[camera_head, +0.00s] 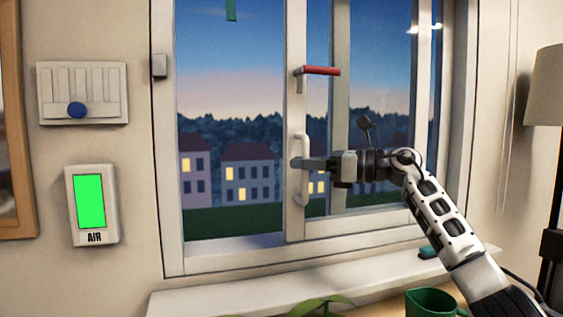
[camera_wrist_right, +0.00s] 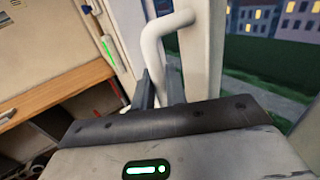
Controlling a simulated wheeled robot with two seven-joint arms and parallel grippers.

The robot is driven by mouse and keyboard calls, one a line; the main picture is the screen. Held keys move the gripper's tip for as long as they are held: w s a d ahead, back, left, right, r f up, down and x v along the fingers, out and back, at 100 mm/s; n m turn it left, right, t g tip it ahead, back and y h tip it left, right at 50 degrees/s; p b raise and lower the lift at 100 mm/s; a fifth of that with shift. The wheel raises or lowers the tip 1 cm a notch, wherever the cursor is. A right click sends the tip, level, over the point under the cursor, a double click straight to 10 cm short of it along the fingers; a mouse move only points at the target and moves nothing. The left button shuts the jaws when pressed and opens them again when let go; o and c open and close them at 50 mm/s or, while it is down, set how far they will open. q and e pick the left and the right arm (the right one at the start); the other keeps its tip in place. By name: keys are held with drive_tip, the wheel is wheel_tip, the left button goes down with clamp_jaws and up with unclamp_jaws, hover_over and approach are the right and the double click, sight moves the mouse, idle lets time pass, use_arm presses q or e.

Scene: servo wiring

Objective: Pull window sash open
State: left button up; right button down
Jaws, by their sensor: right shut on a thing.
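The white window sash (camera_head: 295,100) stands upright in the window, with dusk sky and houses behind the glass. A white bar handle (camera_head: 304,145) is on the sash's upright. My right gripper (camera_head: 298,163) reaches in from the right and is shut on this handle. In the right wrist view its dark fingers (camera_wrist_right: 158,92) sit around the white handle (camera_wrist_right: 165,40); part of the grip is hidden by the gripper body. A red lever (camera_head: 321,71) sticks out to the right above the handle. My left gripper is not in view.
A panel labelled AIR with a green screen (camera_head: 90,201) and a slotted panel with a blue knob (camera_head: 76,110) are on the left wall. A green mug (camera_head: 432,303) stands below the sill (camera_head: 230,297). A lamp shade (camera_head: 546,85) is at the right.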

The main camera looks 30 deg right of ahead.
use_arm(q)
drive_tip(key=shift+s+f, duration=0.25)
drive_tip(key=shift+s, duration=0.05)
use_arm(e)
drive_tip(key=d, duration=0.2)
drive_tip(key=s+d, duration=0.1)
drive_tip(key=d, duration=0.1)
drive_tip(key=shift+d, duration=0.15)
drive_tip(key=c, duration=1.5)
unclamp_jaws()
use_arm(q)
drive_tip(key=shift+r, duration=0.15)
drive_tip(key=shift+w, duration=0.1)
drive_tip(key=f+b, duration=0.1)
drive_tip(key=b, duration=0.2)
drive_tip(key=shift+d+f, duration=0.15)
use_arm(e)
drive_tip(key=v, duration=1.5)
drive_tip(key=shift+s+d, duration=0.25)
drive_tip(key=shift+s, duration=0.1)
